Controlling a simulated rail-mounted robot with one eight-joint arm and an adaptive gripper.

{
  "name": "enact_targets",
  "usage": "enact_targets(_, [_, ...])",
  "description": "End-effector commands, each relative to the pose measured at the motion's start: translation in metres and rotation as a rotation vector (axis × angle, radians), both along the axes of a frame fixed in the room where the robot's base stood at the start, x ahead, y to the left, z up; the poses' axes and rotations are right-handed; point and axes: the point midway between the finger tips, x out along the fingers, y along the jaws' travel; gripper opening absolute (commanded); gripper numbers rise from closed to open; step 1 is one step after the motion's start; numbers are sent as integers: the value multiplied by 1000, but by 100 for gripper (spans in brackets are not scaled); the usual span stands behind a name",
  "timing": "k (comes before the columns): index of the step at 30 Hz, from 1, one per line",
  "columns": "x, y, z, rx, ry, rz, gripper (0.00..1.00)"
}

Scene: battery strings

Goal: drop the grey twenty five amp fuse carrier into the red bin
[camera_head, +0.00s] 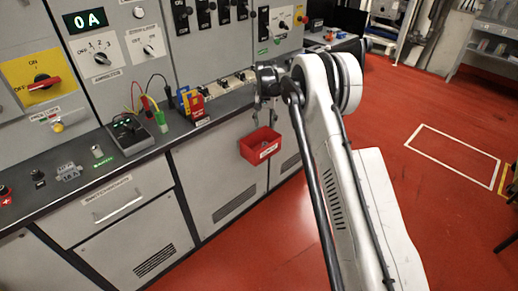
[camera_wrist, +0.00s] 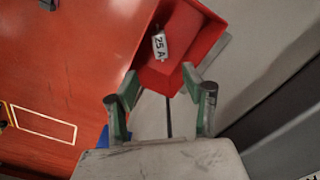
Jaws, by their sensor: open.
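The grey fuse carrier (camera_wrist: 159,46), marked 25 A, lies inside the red bin (camera_wrist: 203,38) in the wrist view, apart from my fingers. The red bin (camera_head: 255,153) hangs on the front of the grey cabinets in the head view, below the bench edge, with a white label on its front. My gripper (camera_wrist: 161,78) is open and empty, its two fingers spread apart over the near end of the bin. In the head view my gripper (camera_head: 266,108) points down just above the bin.
The bench (camera_head: 150,148) with a meter and coloured leads (camera_head: 128,128), and red and yellow items (camera_head: 193,102), runs along the switch panels to the left. My arm covers the middle of the head view. The red floor (camera_head: 430,120) at the right is mostly clear.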

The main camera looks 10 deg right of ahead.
Motion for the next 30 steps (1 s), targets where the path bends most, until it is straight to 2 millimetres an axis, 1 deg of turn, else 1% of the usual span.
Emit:
enact_targets(1, [0,0,11,0,0,0,45])
enact_targets(3, [0,0,23,0,0,0,45])
enact_targets(6, [0,0,37,0,0,0,45])
enact_targets(9, [0,0,47,0,0,0,45])
enact_targets(13, [0,0,53,0,0,0,45])
enact_targets(26, [-1,0,55,0,-1,1,45])
enact_targets(29, [-5,0,65,0,-9,5,45])
enact_targets(30, [-7,0,73,0,-15,9,45])
